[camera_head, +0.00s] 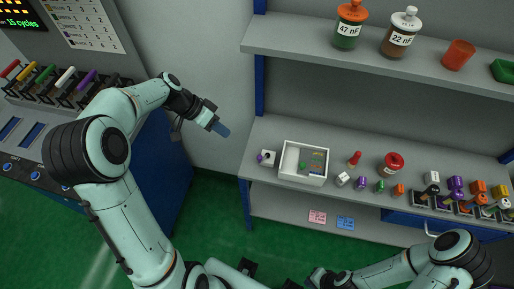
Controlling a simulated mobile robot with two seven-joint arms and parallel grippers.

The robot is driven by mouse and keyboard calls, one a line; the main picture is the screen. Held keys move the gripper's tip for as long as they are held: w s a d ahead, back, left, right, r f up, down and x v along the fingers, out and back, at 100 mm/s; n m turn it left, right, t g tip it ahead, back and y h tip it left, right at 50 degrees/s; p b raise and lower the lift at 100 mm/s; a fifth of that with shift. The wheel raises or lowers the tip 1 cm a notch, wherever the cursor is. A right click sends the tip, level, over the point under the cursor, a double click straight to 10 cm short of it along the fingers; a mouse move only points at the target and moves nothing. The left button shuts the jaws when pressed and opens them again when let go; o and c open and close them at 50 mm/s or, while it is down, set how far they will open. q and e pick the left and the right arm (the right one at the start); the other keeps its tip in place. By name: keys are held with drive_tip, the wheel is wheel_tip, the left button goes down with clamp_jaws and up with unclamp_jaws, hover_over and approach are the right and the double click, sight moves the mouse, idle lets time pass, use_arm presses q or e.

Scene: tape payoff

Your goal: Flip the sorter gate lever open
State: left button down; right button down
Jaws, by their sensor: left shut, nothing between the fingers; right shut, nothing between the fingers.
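A row of levers with red, yellow, green, white, purple and black handles (65,80) stands on the grey machine at the left. I cannot tell from the picture which of these is the sorter gate lever. My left gripper (221,129) is shut and empty, in the air in front of the wall, between the machine and the shelf, apart from both. My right gripper (316,280) is low at the bottom edge, shut and empty, below the shelf.
A white tray (290,160) with small parts is on the counter (345,205). Small coloured pieces and a red round item (391,162) stand to its right. Jars (348,25) and a red cup (458,55) are on the upper shelf. The green floor (215,215) is open.

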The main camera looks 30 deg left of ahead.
use_arm(q)
drive_tip(key=shift+a+r, duration=0.15)
drive_tip(key=shift+a, duration=0.25)
use_arm(e)
drive_tip(key=shift+a, duration=0.25)
use_arm(q)
drive_tip(key=shift+d, duration=0.1)
drive_tip(key=shift+w+d+f+p, duration=0.2)
drive_tip(key=shift+w+d+f, duration=0.1)
drive_tip(key=shift+d+f, duration=1.15)
drive_tip(key=shift+w+d+f+p, duration=0.2)
drive_tip(key=shift+w+d+f, duration=0.05)
drive_tip(key=shift+d+f, duration=1.2)
drive_tip(key=shift+w+d+f+p, duration=0.2)
drive_tip(key=shift+w+d+f, duration=0.1)
drive_tip(key=shift+d+f, duration=1.15)
drive_tip(key=shift+d+r, duration=0.15)
use_arm(e)
drive_tip(key=shift+w+r, duration=0.6)
drive_tip(key=shift+r, duration=0.25)
